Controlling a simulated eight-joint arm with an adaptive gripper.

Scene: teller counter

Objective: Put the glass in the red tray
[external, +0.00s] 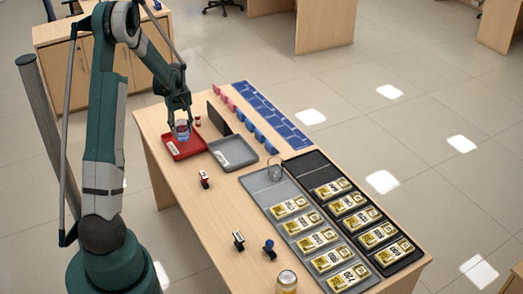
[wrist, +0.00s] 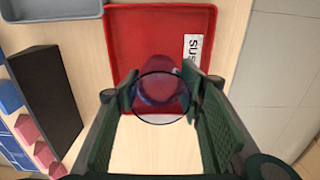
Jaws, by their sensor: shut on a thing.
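My gripper (external: 181,117) is shut on a clear glass (external: 182,132) that looks bluish and red through its wall. It holds the glass over the red tray (external: 188,151) at the far left end of the counter. In the wrist view the glass (wrist: 161,98) is between the two finger pads, its round rim facing the camera. The red tray (wrist: 136,35) is behind it there, with a white label at its right side. Whether the glass's bottom touches the tray is hard to tell.
A grey tray (external: 247,154) sits right beside the red one, with a dark upright panel (external: 219,115) behind. Small stamps (external: 204,179) stand on the counter. Another clear glass vessel (external: 274,171) stands by trays of gold bars. A jar (external: 287,281) is at the near edge.

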